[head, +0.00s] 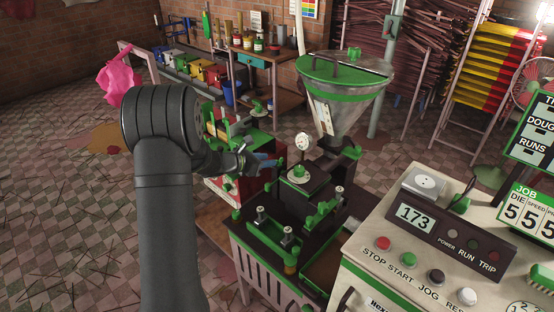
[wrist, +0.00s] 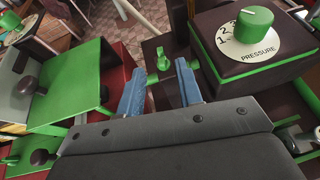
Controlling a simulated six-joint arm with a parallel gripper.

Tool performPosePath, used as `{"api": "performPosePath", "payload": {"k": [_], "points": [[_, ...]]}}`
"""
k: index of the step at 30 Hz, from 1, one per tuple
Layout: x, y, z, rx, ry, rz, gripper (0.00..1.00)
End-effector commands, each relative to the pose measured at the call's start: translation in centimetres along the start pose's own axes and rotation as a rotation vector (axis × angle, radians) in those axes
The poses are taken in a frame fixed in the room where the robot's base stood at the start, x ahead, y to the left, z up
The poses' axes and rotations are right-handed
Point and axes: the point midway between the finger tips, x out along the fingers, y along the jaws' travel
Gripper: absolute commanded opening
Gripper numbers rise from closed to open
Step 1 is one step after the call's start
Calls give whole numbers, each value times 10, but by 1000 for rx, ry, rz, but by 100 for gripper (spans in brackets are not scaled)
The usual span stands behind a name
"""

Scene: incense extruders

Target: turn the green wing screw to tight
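My gripper (wrist: 162,82) is open, its two blue fingers spread apart with a gap between them. In the wrist view a small green winged piece, seemingly the green wing screw (wrist: 162,62), shows in the gap just beyond the fingertips. Another upright green piece (wrist: 187,75) shows by the right finger; I cannot tell if they touch or are one part. In the head view my gripper (head: 264,160) is left of the press, near the dial's height. The wing screw cannot be made out there, and its tightness cannot be read.
A green pressure knob (wrist: 255,20) on a dark box stands close to the right finger. A green-topped machine (wrist: 72,85) is at left. The head view shows a steel hopper (head: 340,95), a gauge (head: 304,142) and a control panel (head: 425,230) to the right.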

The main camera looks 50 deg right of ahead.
Motion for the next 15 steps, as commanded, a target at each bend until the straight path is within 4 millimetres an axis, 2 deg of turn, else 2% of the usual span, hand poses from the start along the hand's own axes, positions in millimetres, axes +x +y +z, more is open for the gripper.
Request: {"api": "performPosePath", "payload": {"k": [1,6,10,15], "points": [[12,-1,0,2,1,-3,33],[39,0,0,1,1,-1,33],[51,0,0,1,1,0,33],[57,0,0,1,1,0,33]]}}
